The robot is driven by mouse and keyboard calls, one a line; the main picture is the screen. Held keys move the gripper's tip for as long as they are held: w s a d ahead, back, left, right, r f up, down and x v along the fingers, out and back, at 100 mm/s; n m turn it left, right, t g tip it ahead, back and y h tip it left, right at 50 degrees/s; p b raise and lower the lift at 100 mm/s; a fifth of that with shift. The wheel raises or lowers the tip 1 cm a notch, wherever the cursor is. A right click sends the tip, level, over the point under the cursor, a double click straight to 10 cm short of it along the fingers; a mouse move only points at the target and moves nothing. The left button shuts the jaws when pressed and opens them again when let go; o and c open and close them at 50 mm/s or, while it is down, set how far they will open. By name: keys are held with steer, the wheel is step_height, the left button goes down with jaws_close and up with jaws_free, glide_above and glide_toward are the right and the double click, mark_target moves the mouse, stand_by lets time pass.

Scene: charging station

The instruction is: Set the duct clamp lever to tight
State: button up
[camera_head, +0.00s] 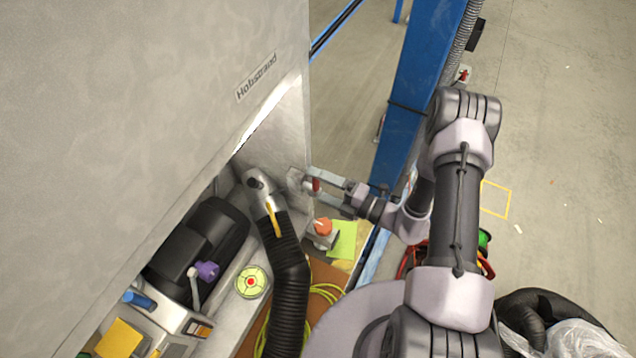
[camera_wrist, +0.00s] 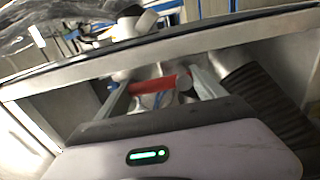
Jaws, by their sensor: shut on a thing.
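My gripper (camera_head: 318,186) reaches left into the opening under the large grey housing. Its fingers are shut on a red handle (camera_head: 316,185), which spans between the two fingers in the wrist view (camera_wrist: 160,84). A round grey end shows at the handle's right. A black corrugated duct (camera_head: 290,285) with a silver elbow (camera_head: 257,183) stands just left of my gripper, and it is at the right in the wrist view (camera_wrist: 265,98). A slim yellow lever (camera_head: 273,219) lies along the duct's top. I cannot tell which of the two handles is the clamp lever; the red handle's mount is mostly hidden.
The grey housing (camera_head: 150,100) overhangs the work area. An orange knob (camera_head: 322,226), a green-and-red round button (camera_head: 250,282) and a purple knob (camera_head: 207,271) sit close by. A blue post (camera_head: 415,90) stands behind my arm. Open floor (camera_head: 560,120) lies at the right.

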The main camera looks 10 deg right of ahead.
stand_by(0.4)
steer(key=o, duration=2.1)
steer(key=shift+c, duration=0.2)
steer(key=p+v, duration=0.1)
steer(key=v, duration=1.6)
steer(key=shift+d, duration=0.25)
steer(key=shift+s, duration=0.1)
